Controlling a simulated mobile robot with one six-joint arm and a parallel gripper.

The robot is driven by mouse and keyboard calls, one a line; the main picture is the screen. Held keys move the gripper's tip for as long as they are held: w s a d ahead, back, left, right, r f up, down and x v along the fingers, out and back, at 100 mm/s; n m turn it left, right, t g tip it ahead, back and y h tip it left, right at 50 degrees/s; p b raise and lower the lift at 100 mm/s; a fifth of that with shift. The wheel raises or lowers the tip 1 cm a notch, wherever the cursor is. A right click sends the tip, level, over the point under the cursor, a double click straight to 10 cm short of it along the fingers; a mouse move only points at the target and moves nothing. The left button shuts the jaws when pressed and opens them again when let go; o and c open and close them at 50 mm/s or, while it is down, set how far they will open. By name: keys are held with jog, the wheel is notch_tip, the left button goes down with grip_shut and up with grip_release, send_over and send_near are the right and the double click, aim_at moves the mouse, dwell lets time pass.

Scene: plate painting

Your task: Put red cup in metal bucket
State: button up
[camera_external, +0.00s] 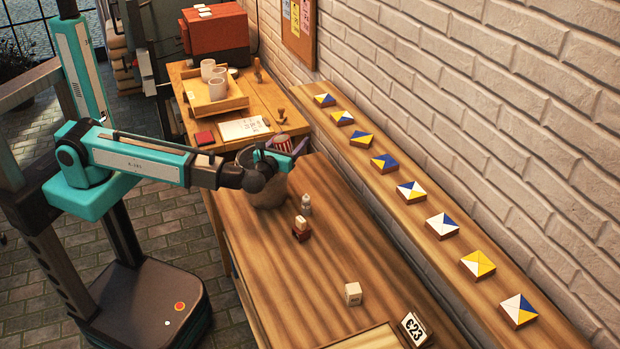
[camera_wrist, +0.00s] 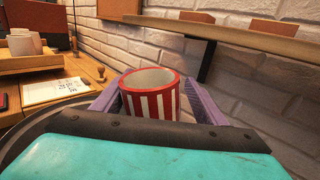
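The red cup (camera_wrist: 150,98), with red and white stripes, stands between the two purple fingers of my gripper (camera_wrist: 158,100) in the wrist view. The fingers press on its sides, and its open top faces up. In the external view the cup (camera_external: 283,143) shows at the end of my arm, above the far rim of the bucket. The bucket (camera_external: 270,195) stands on the wooden table, partly hidden behind my wrist. A dark curved rim (camera_wrist: 28,135) shows below the cup in the wrist view. Whether the cup touches the bucket is hidden.
A wooden tray (camera_external: 232,102) with pale cups stands on the far table, beside a paper sheet (camera_external: 243,128). A wall shelf (camera_external: 378,181) with several painted tiles runs along the right.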

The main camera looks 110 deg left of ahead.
aim_at(281, 148)
jog(key=shift+r+p, duration=0.2)
jog(key=shift+p, duration=0.15)
jog(key=shift+r+p, duration=0.55)
jog(key=shift+p, duration=0.4)
jog(key=shift+d+f+b, duration=0.25)
jog(key=shift+d+b, duration=0.25)
jog(key=shift+s+d+r+b, duration=0.15)
jog(key=shift+d+b, duration=0.8)
jog(key=shift+d, duration=1.8)
jog(key=shift+s+d+f+b, duration=0.15)
jog(key=shift+d+b, duration=0.8)
jog(key=shift+d, duration=1.8)
jog(key=shift+r, duration=0.1)
